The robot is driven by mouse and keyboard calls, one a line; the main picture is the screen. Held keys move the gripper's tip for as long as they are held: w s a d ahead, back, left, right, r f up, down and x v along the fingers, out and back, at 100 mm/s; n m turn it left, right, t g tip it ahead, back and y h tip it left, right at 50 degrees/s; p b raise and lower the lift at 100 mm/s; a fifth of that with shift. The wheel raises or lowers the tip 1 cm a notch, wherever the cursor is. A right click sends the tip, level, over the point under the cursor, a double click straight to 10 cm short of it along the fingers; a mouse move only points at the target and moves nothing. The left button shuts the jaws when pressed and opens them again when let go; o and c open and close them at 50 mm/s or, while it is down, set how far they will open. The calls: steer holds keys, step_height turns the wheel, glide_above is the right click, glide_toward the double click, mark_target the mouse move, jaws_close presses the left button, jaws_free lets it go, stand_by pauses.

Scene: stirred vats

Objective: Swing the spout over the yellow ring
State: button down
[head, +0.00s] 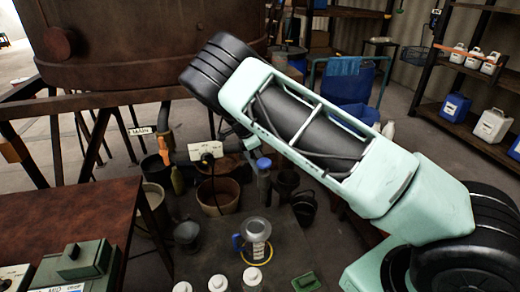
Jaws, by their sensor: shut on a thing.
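The yellow ring (257,254) lies on the dark low surface at bottom centre. A clear jug (256,231) with a blue handle stands at it and hides part of it. The dark spout (184,157) comes off the vat's pipework left of centre, behind a white label, and points to the right. Its outlet is hard to make out and looks to be behind and left of the ring, not over it. My gripper (248,143) shows only as a small mint and black part below my forearm. It is shut at the spout's right end; the contact is mostly hidden.
A big rusty vat (140,45) fills the upper left. A brown table (65,225) with green boxes is at lower left. Buckets (218,195) and a blue-capped bottle (264,175) stand below the spout. White-lidded containers (218,283) line the front edge.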

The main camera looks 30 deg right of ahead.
steer(key=shift+a+f+m+g, duration=0.1)
steer(key=shift+a+m+g, duration=0.2)
steer(key=shift+a+m, duration=0.45)
steer(key=c, duration=1.4)
jaws_free()
steer(key=shift+o, duration=0.2)
steer(key=b+v, duration=0.3)
steer(key=v, duration=1.4)
steer(key=shift+a+r, duration=0.2)
steer(key=shift+w, duration=0.1)
